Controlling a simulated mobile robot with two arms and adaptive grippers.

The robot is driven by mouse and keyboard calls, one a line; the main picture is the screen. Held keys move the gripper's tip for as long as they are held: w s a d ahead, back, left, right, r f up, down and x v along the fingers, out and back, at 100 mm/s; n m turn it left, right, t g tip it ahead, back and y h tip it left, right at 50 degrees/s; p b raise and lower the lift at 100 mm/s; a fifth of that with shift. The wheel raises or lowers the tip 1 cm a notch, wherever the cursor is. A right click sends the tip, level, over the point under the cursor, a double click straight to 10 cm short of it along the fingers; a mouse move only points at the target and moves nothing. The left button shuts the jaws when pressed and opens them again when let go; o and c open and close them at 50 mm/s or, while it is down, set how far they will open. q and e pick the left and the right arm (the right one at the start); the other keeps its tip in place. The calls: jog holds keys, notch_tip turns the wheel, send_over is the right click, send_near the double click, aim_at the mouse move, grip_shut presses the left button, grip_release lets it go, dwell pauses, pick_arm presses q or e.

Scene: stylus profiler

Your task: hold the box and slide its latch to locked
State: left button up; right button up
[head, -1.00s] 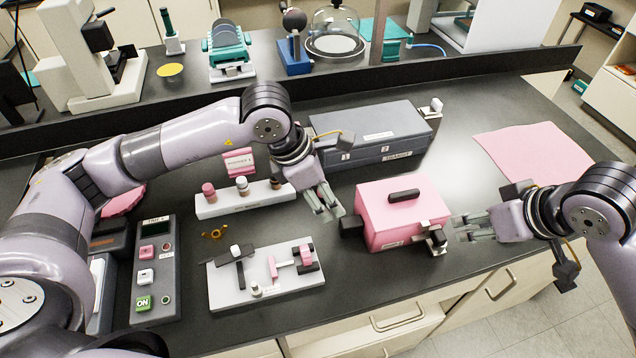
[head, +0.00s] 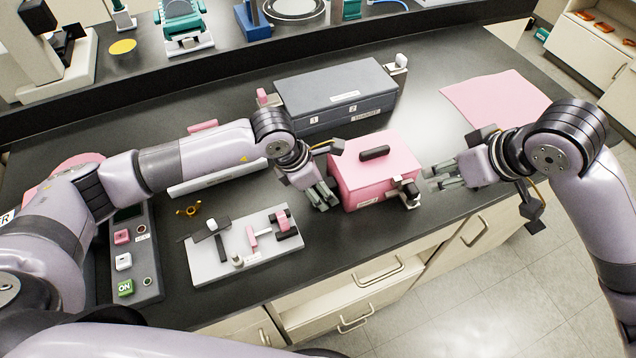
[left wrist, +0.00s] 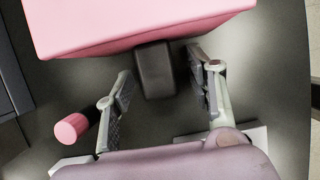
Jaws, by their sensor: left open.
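The pink box (head: 370,182) stands on the dark bench, with a black handle on its lid. Its metal-and-black latch (head: 408,190) is on the right end; I cannot make out its setting. My left gripper (head: 328,194) is open at the box's left end. In the left wrist view, the dark block (left wrist: 155,70) jutting from the pink box (left wrist: 130,22) lies between the spread fingers of my left gripper (left wrist: 163,85), with gaps on both sides. My right gripper (head: 436,177) is open and empty, just right of the latch and apart from it.
A grey drawer unit (head: 335,97) stands behind the box. A white board with sliders (head: 220,262) and a button panel (head: 148,275) are to the left. A pink cloth (head: 495,98) lies at the back right. The bench's front edge is close to the box.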

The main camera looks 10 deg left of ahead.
pick_arm(q)
jog(key=shift+c, duration=0.5)
grip_shut()
dwell(0.8)
dwell(0.8)
